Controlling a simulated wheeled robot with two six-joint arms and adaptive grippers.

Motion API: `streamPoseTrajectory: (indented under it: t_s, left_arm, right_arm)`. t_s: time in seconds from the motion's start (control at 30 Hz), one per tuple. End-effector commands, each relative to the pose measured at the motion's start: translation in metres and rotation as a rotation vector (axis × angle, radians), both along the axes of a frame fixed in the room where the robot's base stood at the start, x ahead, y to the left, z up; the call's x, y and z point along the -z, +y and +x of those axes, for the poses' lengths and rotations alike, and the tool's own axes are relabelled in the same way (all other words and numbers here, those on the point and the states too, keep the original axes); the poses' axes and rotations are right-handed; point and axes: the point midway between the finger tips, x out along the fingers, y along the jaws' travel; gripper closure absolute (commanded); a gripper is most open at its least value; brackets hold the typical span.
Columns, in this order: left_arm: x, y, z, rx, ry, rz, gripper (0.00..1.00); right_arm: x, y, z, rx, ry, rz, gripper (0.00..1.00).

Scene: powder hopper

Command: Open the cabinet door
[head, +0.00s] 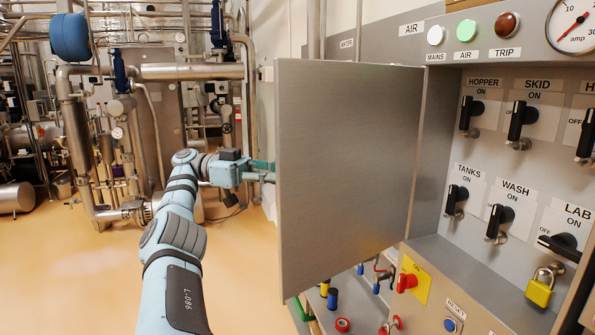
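The cabinet door (345,170), a flat grey metal panel, stands swung out from the cabinet (432,150), its right edge at the cabinet side and its left edge free. The cabinet's inside panel of switches shows to the right of the door. My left arm comes up from the bottom left, and my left gripper (264,172) is at the door's free left edge, a little below mid-height. The door hides the fingertips, so I cannot tell whether they touch it or how far they are apart. My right gripper is not in view.
Black rotary switches (521,118) line the inside panel, with a yellow padlock (540,287) at the LAB switch. A red knob on a yellow plate (411,283) and small coloured items sit below the door. Pipework (80,140) stands at the back left; the floor (60,270) left is clear.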

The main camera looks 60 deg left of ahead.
Motion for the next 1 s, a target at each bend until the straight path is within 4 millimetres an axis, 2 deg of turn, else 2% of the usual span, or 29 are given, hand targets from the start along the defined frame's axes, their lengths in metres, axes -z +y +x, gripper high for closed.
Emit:
streamPoseTrajectory:
  t_s: [0.23, 0.27, 0.4, 0.87, 1.0]
  left_arm:
    - [-0.002, -0.002, 0.004, 0.004, -0.011, -0.003, 1.0]
    - [-0.002, -0.002, 0.004, 0.004, -0.011, -0.003, 0.86]
    - [-0.002, -0.001, 0.003, 0.002, -0.01, -0.002, 0.67]
    - [-0.002, -0.001, 0.001, -0.001, -0.008, 0.0, 0.67]
    - [0.005, -0.007, 0.013, 0.014, -0.004, -0.003, 0.67]
  right_arm:
    - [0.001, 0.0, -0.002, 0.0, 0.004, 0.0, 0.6]
    - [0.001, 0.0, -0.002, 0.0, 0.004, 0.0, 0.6]
    - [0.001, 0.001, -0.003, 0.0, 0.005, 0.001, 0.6]
    - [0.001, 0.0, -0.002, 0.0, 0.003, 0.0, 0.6]
    - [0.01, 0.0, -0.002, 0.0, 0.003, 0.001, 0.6]
